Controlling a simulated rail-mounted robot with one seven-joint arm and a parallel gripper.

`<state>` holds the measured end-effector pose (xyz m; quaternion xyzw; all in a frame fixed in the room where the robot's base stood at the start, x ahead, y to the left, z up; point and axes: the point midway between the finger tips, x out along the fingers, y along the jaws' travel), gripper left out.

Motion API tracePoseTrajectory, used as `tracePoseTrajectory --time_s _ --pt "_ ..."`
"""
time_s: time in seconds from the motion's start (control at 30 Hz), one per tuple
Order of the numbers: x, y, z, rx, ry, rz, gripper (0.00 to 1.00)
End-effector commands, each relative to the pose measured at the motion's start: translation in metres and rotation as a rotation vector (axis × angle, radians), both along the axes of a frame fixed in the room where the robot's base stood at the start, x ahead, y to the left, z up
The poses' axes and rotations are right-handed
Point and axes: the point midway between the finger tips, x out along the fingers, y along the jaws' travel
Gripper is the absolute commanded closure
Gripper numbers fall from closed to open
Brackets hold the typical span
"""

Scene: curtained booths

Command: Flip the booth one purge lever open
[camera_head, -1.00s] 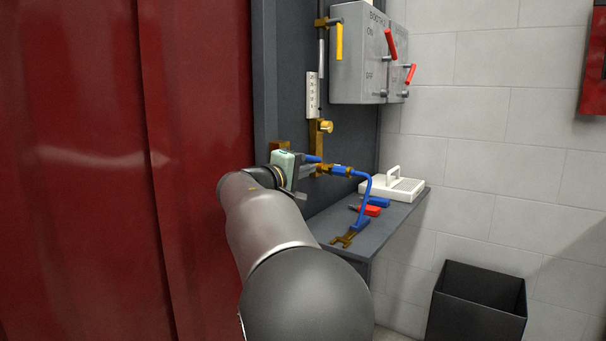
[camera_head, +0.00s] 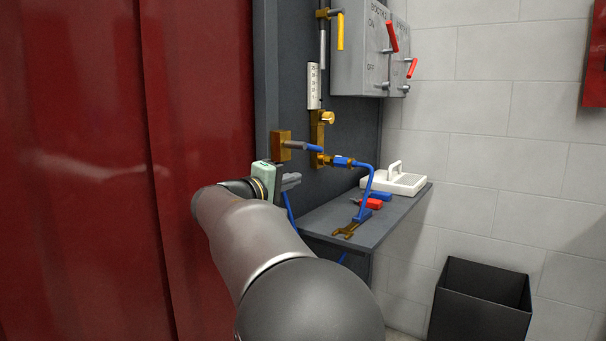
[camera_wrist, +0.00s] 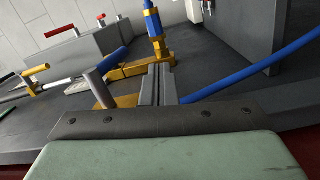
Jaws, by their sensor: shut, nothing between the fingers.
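No purge label is readable, so I cannot tell for certain which lever is the purge lever. A brass block (camera_head: 280,143) on the dark panel carries a grey rod with a blue grip (camera_head: 314,148) pointing right; the grip also shows in the wrist view (camera_wrist: 113,60). A yellow lever (camera_head: 340,31) hangs down at a pipe near the top. My gripper (camera_head: 292,181) is shut and empty, below and apart from the brass block. Its closed fingers also show in the wrist view (camera_wrist: 157,84), pointing toward the brass fittings.
A grey box (camera_head: 358,60) marked ON and OFF has red levers (camera_head: 391,37). A blue hose (camera_head: 368,185) drops to the shelf (camera_head: 328,222), which holds a brass wrench (camera_head: 350,230), a red tool (camera_head: 374,204) and a white case (camera_head: 405,184). A dark bin (camera_head: 480,305) stands right. Red curtain (camera_head: 80,170) fills the left.

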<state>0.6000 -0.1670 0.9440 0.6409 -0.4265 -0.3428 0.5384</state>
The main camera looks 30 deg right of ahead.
Motion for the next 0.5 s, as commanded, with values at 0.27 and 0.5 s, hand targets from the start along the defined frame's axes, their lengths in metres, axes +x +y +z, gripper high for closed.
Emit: tracePoseTrajectory --time_s 0.27,0.5 --pt "-0.018 0.044 -0.005 0.000 0.002 0.001 1.00" --pt "-0.023 0.052 -0.008 -0.001 0.002 -0.001 1.00"
